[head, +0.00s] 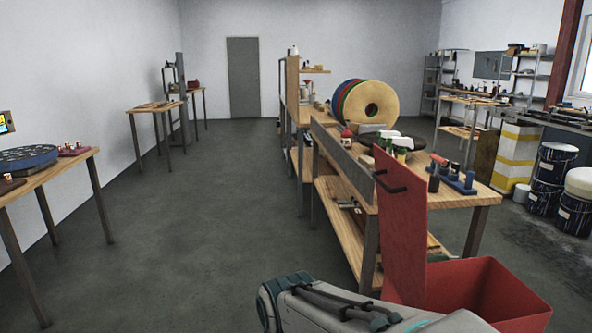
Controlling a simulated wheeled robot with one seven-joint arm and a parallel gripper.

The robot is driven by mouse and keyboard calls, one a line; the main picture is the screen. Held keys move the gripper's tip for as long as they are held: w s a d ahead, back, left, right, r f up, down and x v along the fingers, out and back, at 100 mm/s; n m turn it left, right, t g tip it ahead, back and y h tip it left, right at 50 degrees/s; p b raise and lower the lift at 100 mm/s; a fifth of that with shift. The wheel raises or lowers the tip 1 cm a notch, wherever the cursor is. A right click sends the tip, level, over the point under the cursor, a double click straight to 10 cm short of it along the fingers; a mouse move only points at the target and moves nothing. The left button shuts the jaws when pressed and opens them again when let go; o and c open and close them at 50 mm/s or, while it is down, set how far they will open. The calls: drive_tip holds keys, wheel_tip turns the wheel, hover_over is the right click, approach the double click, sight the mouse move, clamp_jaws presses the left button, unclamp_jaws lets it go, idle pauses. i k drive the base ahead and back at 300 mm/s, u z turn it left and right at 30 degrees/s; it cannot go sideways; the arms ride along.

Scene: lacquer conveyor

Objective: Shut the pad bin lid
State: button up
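The red pad bin (490,290) stands at the lower right, in front of the near workbench. Its red lid (402,245) stands open, upright along the bin's left side, and a dark bar handle (390,181) sits near its top. The inside of the bin is only partly seen. My grey arm crosses the bottom of the picture in front of the bin's lower left part. My gripper's fingers do not show.
The wooden workbench (452,190) behind the bin holds bottles, blocks and a blue rack (456,181). Large colored discs (366,103) stand farther back. The floor (200,230) left of the bin is clear. A table (70,164) stands at far left, and paint drums (553,180) at right.

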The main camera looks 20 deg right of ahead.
sight(402, 194)
drive_tip(key=z, duration=0.3)
drive_tip(key=i, duration=0.4)
drive_tip(key=z, duration=1.45)
